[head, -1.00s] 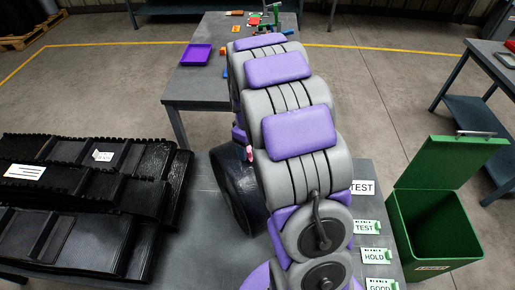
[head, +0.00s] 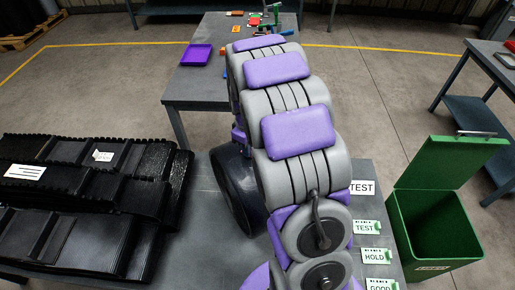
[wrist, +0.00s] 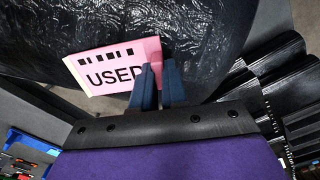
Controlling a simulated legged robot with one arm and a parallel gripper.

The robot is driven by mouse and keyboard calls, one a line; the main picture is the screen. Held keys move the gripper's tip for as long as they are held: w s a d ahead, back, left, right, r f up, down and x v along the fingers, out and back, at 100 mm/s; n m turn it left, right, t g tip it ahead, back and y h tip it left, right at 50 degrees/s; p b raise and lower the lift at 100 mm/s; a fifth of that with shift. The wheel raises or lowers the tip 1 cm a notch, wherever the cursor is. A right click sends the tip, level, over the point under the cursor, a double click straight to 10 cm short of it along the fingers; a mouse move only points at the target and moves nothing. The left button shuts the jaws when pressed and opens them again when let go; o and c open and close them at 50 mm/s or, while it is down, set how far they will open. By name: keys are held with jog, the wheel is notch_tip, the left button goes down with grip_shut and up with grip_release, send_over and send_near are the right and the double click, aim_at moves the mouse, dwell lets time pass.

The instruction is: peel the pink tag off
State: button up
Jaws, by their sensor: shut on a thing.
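The pink tag (wrist: 110,66) shows in the wrist view, printed "USED" with a row of black marks. It lies in front of a glossy black wrapped roll (wrist: 215,30). My gripper (wrist: 158,78) is shut on the tag's lower right part, its blue fingers covering the end of the word. I cannot tell how much of the tag still touches the roll. In the head view the black roll (head: 236,190) stands on the table beside my arm. The tag and my gripper are hidden there behind my arm.
Stacked black belts (head: 75,205) lie on the left of the table (head: 205,215). An open green bin (head: 435,220) stands at the right, near the TEST, HOLD and GOOD labels (head: 374,256).

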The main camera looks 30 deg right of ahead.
jog(key=shift+a, duration=0.2)
grip_shut()
jog(key=shift+r, duration=0.15)
jog(key=shift+r+p, duration=1)
jog(key=shift+r, duration=0.9)
